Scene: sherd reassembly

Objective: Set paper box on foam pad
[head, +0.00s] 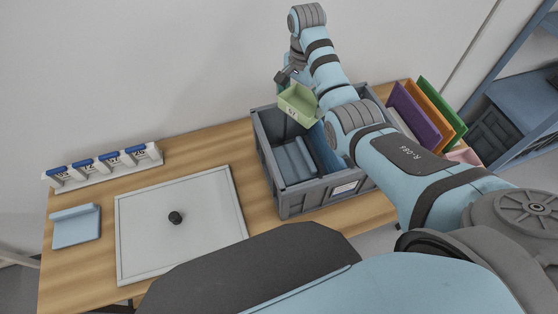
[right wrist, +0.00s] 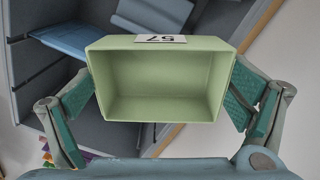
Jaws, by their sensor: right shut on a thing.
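A small pale green open box (head: 298,104) with a label is held above the grey crate in the head view. In the right wrist view the green box (right wrist: 160,85) shows its empty inside and a label reading 57. My right gripper (right wrist: 158,96) is shut on it, one finger at each side wall. A light grey framed board (head: 150,240) lies flat on the table with a small black knob on it. I cannot tell whether this board or the light blue folded piece (head: 76,226) at the left is the foam pad. My left gripper is not in view.
The grey crate (head: 312,205) stands on the wooden table (head: 200,150) and holds blue-grey pieces. A white rack with blue-topped labels (head: 104,166) stands at the back left. Purple, orange and green folders (head: 415,112) stand at the right. Most of the board is clear.

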